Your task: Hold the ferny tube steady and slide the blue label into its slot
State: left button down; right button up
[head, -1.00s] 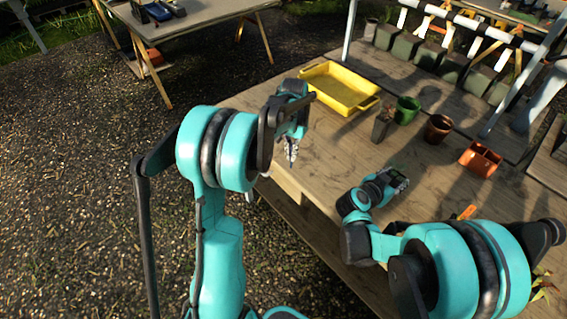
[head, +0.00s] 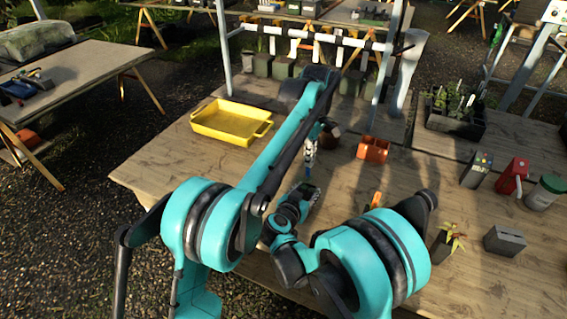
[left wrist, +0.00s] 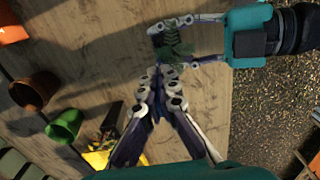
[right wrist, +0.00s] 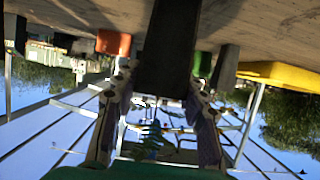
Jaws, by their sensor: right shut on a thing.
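My right gripper (head: 308,194) is low over the table and shut on the ferny tube. The tube shows as a dark block (right wrist: 166,50) between its fingers in the right wrist view. In the left wrist view green fern leaves (left wrist: 173,42) show at its top, between the right fingers. My left gripper (head: 310,152) is above and close to the right one, pointing down, its fingertips drawn together. The narrow blue label (head: 308,172) sticks out below its tips; a little blue shows between its fingers in the left wrist view. The label appears apart from the tube. The slot cannot be made out.
A yellow tray (head: 232,123) stands at the table's far left. An orange pot (head: 373,149) and brown pot (head: 329,137) stand beyond the grippers.

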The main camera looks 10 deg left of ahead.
pick_arm(q)
jog(key=shift+s+d+f, duration=0.1)
jog(key=shift+d+f, duration=0.05)
jog(key=shift+f, duration=0.4)
jog(key=shift+d+f, duration=0.15)
jog(key=shift+f, duration=0.4)
jog(key=shift+f, duration=0.4)
jog(key=shift+f, duration=2.55)
jog(key=shift+f, duration=0.3)
jog(key=c, duration=1.6)
grip_release()
jog(key=shift+c, duration=0.2)
jog(key=shift+r, duration=0.1)
notch_tip(320, 180, up, 12)
